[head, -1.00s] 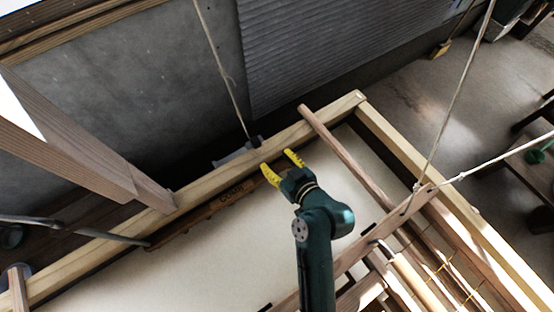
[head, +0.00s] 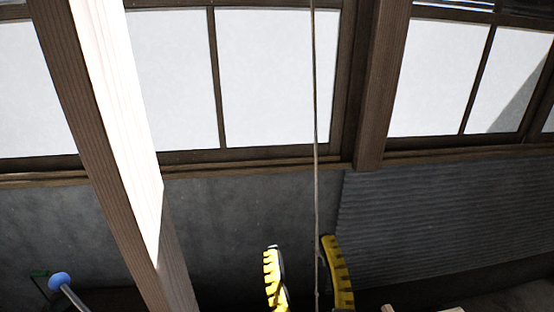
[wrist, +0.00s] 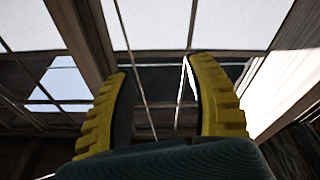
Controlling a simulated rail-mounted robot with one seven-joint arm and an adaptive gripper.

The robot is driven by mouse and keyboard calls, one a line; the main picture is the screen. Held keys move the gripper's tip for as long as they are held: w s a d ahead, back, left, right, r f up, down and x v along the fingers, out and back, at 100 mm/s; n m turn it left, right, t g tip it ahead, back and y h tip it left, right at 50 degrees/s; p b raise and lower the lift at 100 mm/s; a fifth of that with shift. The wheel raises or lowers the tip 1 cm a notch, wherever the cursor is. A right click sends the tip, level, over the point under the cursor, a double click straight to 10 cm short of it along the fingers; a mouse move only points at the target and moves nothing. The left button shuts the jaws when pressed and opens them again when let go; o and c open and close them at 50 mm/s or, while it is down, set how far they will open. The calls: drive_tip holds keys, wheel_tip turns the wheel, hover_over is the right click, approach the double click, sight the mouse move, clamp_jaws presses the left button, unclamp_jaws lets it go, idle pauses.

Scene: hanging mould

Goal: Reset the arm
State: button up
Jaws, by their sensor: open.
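My gripper (head: 308,275) shows at the bottom of the head view as two yellow ribbed fingers spread apart. It is open. In the wrist view, the gripper (wrist: 160,95) points up toward the windows and roof beams, with nothing held between its fingers. A thin rope (head: 316,130) hangs down in the head view and passes between the fingers in the picture. I cannot tell whether it runs in front of or behind them. The rope (wrist: 133,60) also shows between the fingers in the wrist view. The rest of my arm is out of view.
A thick wooden post (head: 110,130) slants down the left of the head view. Windows (head: 265,75) fill the upper part, above a grey wall (head: 250,215) and a corrugated panel (head: 440,220). A blue-tipped rod (head: 60,281) is at lower left.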

drive_tip(key=s+d+r+m+t+h, duration=0.2)
drive_tip(key=s+d+r+m+h, duration=0.25)
drive_tip(key=s, duration=0.25)
wheel_tip(320, 180, up, 28)
drive_tip(key=a+y+p, duration=0.1)
drive_tip(key=p, duration=2.6)
drive_tip(key=shift+w+p, duration=0.4)
drive_tip(key=shift+m, duration=0.25)
drive_tip(key=shift+c, duration=0.2)
